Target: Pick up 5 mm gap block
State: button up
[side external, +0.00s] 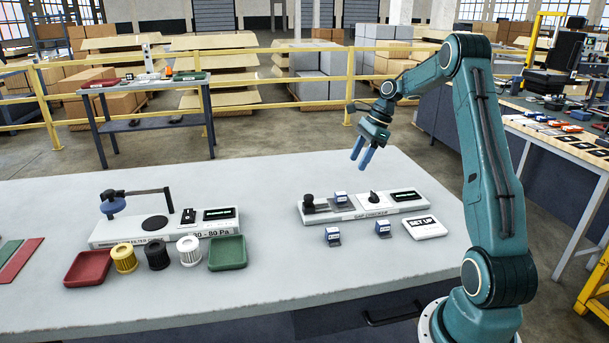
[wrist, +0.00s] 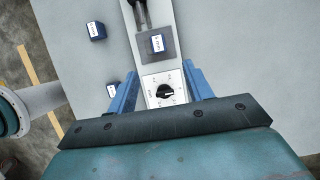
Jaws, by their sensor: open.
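Three small blue blocks with white labels are in view; the lettering is too small to tell which is the 5 mm one. One block (side external: 340,198) sits on the white gap checker (side external: 407,206), and shows in the wrist view (wrist: 157,44) on a grey plate. A second block (side external: 333,237) and a third block (side external: 383,230) stand on the table in front of the checker; in the wrist view they lie left of it, the second (wrist: 97,31) and the third (wrist: 113,90). My gripper (side external: 361,160) is open and empty, above the checker. Its blue fingers (wrist: 161,80) appear either side of the dial.
A white SET UP plate (side external: 425,227) lies right of the blocks. A filter tester (side external: 160,228), a red tray (side external: 88,268), a green tray (side external: 227,252) and several filters stand at left. The grey table (side external: 280,270) is clear between the two stations.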

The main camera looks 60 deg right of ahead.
send_over(342, 193)
jog(key=s+d, duration=0.2)
jog(key=f, duration=0.6)
jog(key=shift+w+f, duration=0.1)
jog(key=shift+w, duration=0.15)
jog(key=shift+x, duration=2.6)
jog(key=shift+a, duration=0.15)
grip_shut()
